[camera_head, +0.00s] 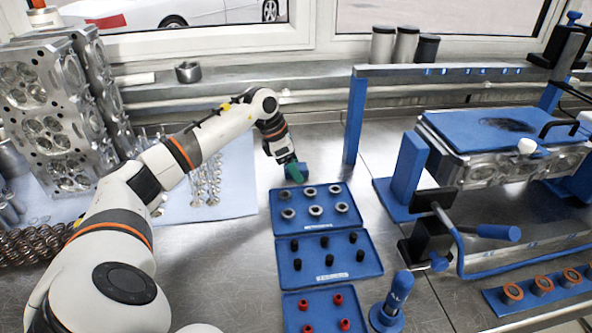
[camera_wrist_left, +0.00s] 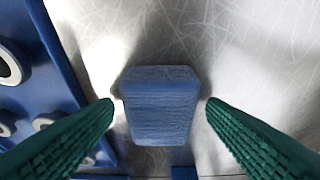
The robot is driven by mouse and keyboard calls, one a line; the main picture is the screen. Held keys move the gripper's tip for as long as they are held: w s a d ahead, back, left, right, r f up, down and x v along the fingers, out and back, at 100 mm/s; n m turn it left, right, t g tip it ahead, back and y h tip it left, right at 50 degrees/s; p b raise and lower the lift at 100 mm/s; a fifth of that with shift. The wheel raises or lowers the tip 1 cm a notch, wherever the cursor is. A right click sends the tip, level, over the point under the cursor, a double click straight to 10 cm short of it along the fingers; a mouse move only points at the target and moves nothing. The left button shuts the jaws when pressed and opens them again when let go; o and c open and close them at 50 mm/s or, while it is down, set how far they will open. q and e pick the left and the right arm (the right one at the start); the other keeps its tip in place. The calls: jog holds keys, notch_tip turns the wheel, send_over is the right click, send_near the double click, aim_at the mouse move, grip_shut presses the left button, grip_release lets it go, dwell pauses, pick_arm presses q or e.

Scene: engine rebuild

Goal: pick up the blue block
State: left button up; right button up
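The blue block (camera_wrist_left: 160,106) stands on the metal bench in the left wrist view, between the two green fingers of my left gripper (camera_wrist_left: 159,103). A narrow gap shows on each side of the block, so the fingers are open around it and do not appear to touch it. In the head view the block (camera_head: 300,171) is partly hidden by my left gripper (camera_head: 291,172), which points down at it just behind the blue tray of rings. My right gripper is in neither view.
The ring tray (camera_head: 280,228) lies close in front of the block, with trays of black and red parts nearer. A blue post (camera_head: 355,120) of a frame stands to the right. Cylinder heads (camera_head: 55,120) stand at the left. Bare bench lies around the block.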

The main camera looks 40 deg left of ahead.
pick_arm(q)
jog(key=c, duration=1)
jog(key=shift+o, duration=0.2)
jog(key=shift+r, duration=0.1)
notch_tip(320, 180, up, 10)
jog(key=o, duration=0.3)
jog(key=shift+c, duration=1.2)
